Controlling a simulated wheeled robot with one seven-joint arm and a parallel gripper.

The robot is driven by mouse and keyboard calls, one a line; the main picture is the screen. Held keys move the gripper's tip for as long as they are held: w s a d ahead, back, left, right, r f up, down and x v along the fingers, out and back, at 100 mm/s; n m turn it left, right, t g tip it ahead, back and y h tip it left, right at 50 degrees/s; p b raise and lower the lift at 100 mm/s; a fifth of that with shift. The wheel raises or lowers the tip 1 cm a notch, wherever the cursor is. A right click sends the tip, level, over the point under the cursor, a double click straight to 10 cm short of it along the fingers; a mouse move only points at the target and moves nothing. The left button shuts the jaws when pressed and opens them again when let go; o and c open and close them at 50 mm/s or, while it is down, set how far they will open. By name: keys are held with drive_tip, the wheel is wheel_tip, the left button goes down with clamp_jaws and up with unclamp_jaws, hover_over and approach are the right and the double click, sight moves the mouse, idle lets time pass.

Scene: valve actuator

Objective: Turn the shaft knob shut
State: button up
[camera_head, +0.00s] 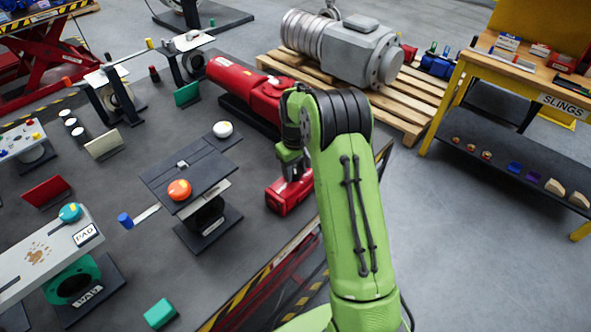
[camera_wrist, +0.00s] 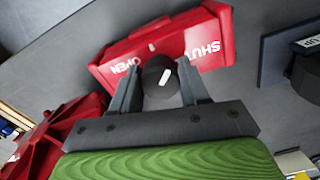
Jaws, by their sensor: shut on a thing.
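The shaft knob (camera_wrist: 160,77) is black and round with a white pointer mark, on top of a red actuator housing (camera_wrist: 218,38) lettered SHUT and OPEN. In the wrist view my gripper (camera_wrist: 157,88) has one finger on each side of the knob and is shut on it. The white mark slants, its upper end towards the right; SHUT is at the upper right and OPEN at the lower left. In the head view the red housing (camera_head: 283,197) sits below my gripper (camera_head: 292,172), and my green arm hides part of it. The knob is hidden there.
A long red actuator (camera_head: 252,89) lies behind the housing. A dark stand with an orange knob (camera_head: 179,190) is to the left. A yellow-black striped edge (camera_head: 262,279) runs along the front. A pallet (camera_head: 398,103) bears a large grey motor (camera_head: 345,48) behind.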

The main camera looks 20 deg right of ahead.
sight(295, 169)
drive_tip(key=m, duration=0.4)
drive_tip(key=shift+m, duration=0.3)
drive_tip(key=shift+a+m+b, duration=0.1)
drive_tip(key=shift+m+b, duration=0.35)
drive_tip(key=shift+m, duration=1.55)
drive_tip(key=o, duration=1)
drive_tip(key=shift+o, duration=0.2)
wheel_tip(295, 169, up, 16)
drive_tip(key=p, duration=0.2)
drive_tip(key=shift+f, duration=0.1)
